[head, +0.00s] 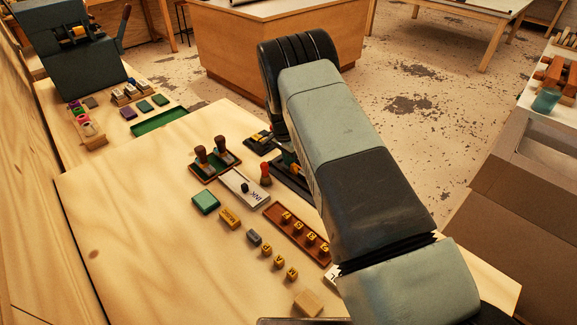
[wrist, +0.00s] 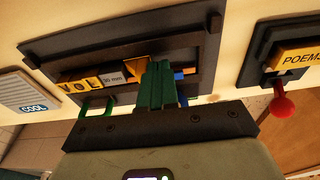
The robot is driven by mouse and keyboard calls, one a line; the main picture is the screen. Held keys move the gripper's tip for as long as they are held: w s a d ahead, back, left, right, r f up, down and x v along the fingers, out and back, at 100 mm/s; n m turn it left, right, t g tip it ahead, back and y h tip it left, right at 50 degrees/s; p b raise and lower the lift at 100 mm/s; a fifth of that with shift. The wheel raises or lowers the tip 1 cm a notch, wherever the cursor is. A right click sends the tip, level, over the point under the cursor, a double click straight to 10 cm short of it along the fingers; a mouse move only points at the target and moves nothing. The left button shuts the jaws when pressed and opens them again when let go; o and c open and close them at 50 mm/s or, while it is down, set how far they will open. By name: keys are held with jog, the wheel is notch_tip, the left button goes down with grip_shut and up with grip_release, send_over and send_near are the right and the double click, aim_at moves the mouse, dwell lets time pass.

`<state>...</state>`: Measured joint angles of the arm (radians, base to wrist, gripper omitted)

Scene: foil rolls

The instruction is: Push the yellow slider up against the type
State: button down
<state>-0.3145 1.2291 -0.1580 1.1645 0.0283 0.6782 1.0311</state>
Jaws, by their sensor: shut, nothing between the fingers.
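In the wrist view a dark type holder (wrist: 45,50) has a long slot. From the left, the slot holds yellow type blocks (wrist: 80,86) reading V, O, L, then a grey spacer (wrist: 111,78) marked 30 mm. The yellow slider (wrist: 135,71) shows just right of the spacer, partly hidden by my fingers; I cannot tell whether they touch. In the head view my arm hides most of this.
A holder with a POEMS block (wrist: 295,58) and red knob (wrist: 283,105) is on the right; a COOL plate (wrist: 33,108) is on the left. In the head view stamps (head: 212,158), a brown type tray (head: 290,236) and loose blocks stand nearby. The table's left (head: 120,220) is clear.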

jog(key=shift+w+a, duration=0.2)
jog(key=shift+a, duration=0.05)
jog(key=shift+r, duration=0.15)
notch_tip(320, 180, up, 7)
dwell(0.7)
